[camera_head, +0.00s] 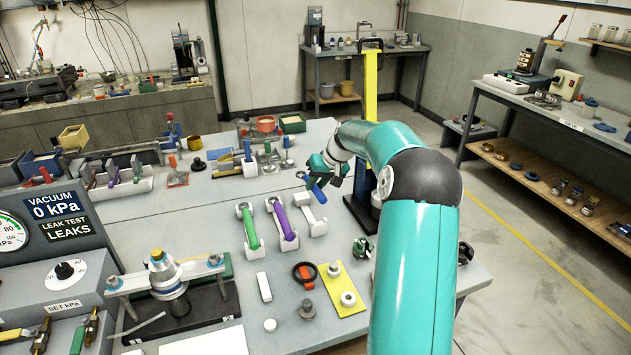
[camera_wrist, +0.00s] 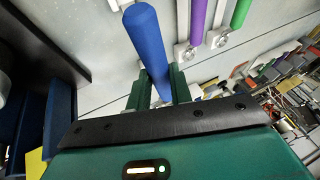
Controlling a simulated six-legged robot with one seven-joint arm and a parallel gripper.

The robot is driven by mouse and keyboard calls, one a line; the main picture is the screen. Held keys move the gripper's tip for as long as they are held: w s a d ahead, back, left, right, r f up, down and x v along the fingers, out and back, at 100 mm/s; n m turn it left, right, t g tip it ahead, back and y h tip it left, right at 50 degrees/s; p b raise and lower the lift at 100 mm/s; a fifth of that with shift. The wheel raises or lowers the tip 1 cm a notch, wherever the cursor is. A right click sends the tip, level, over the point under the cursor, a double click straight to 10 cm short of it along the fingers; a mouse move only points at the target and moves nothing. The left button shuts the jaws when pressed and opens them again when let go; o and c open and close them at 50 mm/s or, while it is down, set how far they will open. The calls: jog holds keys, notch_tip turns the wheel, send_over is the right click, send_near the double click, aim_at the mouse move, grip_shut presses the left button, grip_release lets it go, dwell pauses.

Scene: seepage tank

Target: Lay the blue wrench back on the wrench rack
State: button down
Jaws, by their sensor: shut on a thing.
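The wrench rack is a row of white cradles on the table. A green-handled wrench (camera_head: 250,229) and a purple-handled wrench (camera_head: 283,222) lie in two of them. The cradle to their right (camera_head: 318,228) is empty. My gripper (camera_head: 331,174) is above the table just behind that empty cradle. It is shut on the blue wrench (camera_head: 317,186), whose blue handle (camera_wrist: 148,42) sticks out beyond the green fingers in the wrist view. The purple handle (camera_wrist: 198,20) and green handle (camera_wrist: 240,13) lie to its right there. The wrench's far end is hidden by my gripper.
A yellow plate (camera_head: 343,289) with white and grey fittings and a black ring with an orange part (camera_head: 304,273) lie in front of the rack. A yellow post (camera_head: 371,85) stands behind my arm. The gauge console (camera_head: 55,265) is at left.

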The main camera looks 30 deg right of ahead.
jog(key=shift+f, duration=3.8)
jog(key=c, duration=1.2)
grip_release()
jog(key=shift+d+f, duration=0.1)
jog(key=shift+o, duration=0.2)
jog(key=v, duration=1.4)
jog(key=shift+s, duration=0.1)
